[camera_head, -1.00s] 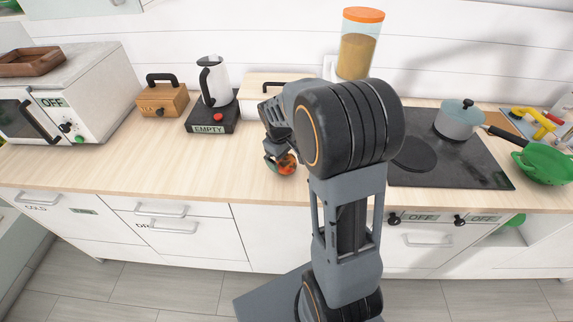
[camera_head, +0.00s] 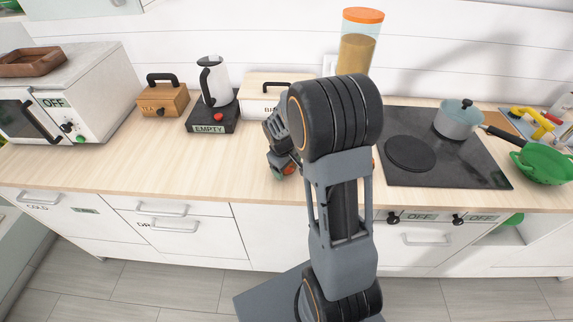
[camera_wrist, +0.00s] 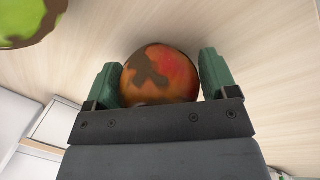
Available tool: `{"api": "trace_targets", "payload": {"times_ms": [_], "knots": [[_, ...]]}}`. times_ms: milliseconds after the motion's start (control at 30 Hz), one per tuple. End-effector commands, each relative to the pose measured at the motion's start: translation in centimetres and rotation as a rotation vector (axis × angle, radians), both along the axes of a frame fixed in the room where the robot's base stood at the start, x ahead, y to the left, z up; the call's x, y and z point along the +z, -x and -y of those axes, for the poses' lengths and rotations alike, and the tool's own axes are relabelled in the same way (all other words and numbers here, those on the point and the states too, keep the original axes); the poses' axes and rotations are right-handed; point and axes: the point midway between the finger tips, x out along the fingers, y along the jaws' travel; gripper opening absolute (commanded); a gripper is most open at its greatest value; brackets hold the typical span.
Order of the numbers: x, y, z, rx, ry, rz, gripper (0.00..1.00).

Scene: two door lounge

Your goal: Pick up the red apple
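The red apple (camera_wrist: 160,75) is red and orange with brown patches and sits on the wooden counter. In the wrist view it lies between the two green fingers of my gripper (camera_wrist: 160,80), one on each side. The fingers stand wide apart, with little or no gap to the apple; I cannot tell whether they touch it. In the head view my gripper (camera_head: 283,168) is low over the counter near its front edge, and only a small part of the apple (camera_head: 289,170) shows behind it.
A green and brown round thing (camera_wrist: 28,20) lies near the apple in the wrist view. The kettle (camera_head: 213,82) on its black base, a wooden box (camera_head: 162,100), and a white box (camera_head: 265,92) stand behind. A black hob (camera_head: 445,155) is to the right.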

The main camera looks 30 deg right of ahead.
Motion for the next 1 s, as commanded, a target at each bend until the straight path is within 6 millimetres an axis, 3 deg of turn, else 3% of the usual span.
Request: {"api": "trace_targets", "payload": {"times_ms": [367,733,933,1000], "knots": [[0.1,0.0,0.0,0.000,0.000,0.001,0.44],[0.8,-0.1,0.0,0.000,0.001,0.004,0.43],[3.3,-0.1,0.0,0.000,0.001,0.007,0.43],[4.4,0.5,-1.0,0.004,0.001,0.007,0.43]]}}
